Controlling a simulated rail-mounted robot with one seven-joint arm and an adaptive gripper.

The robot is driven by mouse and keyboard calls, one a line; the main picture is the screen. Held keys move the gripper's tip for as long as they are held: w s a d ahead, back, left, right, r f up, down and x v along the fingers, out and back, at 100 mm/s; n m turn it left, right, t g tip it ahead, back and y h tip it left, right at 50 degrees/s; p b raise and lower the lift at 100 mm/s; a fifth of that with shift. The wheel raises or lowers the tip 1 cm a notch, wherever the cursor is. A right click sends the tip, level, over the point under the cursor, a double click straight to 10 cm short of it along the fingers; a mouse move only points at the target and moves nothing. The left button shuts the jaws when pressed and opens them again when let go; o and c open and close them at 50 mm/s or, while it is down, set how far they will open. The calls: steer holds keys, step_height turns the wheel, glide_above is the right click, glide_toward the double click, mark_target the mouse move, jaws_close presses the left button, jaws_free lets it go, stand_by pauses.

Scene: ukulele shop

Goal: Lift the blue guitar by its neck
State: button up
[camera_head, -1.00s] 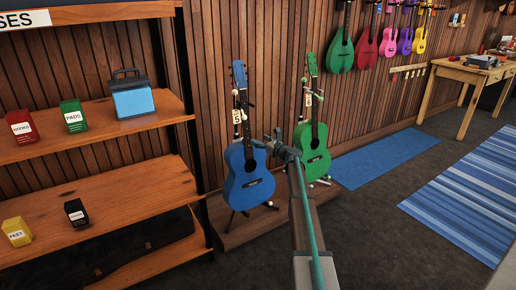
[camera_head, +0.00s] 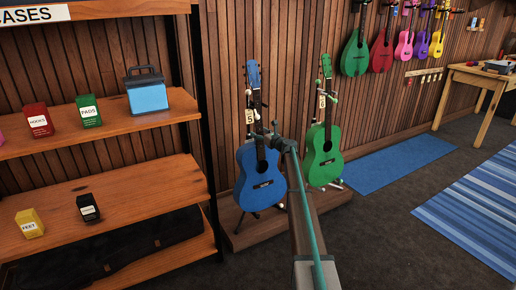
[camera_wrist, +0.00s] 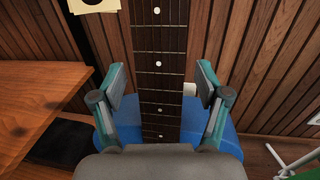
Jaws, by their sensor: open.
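The blue guitar (camera_head: 262,172) stands upright on a floor stand left of the green guitar. Its dark neck (camera_wrist: 160,60) runs up the middle of the wrist view, with its blue body (camera_wrist: 132,136) below. My gripper (camera_head: 268,138) is in front of the blue guitar where neck and body meet. In the wrist view my gripper (camera_wrist: 162,90) is open, with one finger on each side of the neck. Gaps show between the neck and both fingers. The lower part of the body is hidden behind my gripper in the wrist view.
The green guitar (camera_head: 323,150) stands close on the right, on the same low platform (camera_head: 240,235). A wooden shelf (camera_head: 150,118) with boxes and a blue case (camera_head: 147,97) is at left. A yellowish tag (camera_wrist: 95,5) hangs left of the neck.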

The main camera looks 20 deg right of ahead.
steer(key=shift+w, duration=0.1)
steer(key=shift+c, duration=0.3)
jaws_close()
steer(key=shift+r, duration=0.15)
steer(key=shift+r, duration=0.1)
steer(key=shift+r+p, duration=0.5)
steer(key=shift+r, duration=0.05)
step_height(320, 180, up, 6)
steer(key=shift+p, duration=0.85)
steer(key=s+a+p+v, duration=0.1)
steer(key=a+p+v, duration=0.1)
steer(key=v, duration=1.7)
steer(key=shift+s+a, duration=0.25)
steer(key=shift+a, duration=0.2)
steer(key=shift+f, duration=0.1)
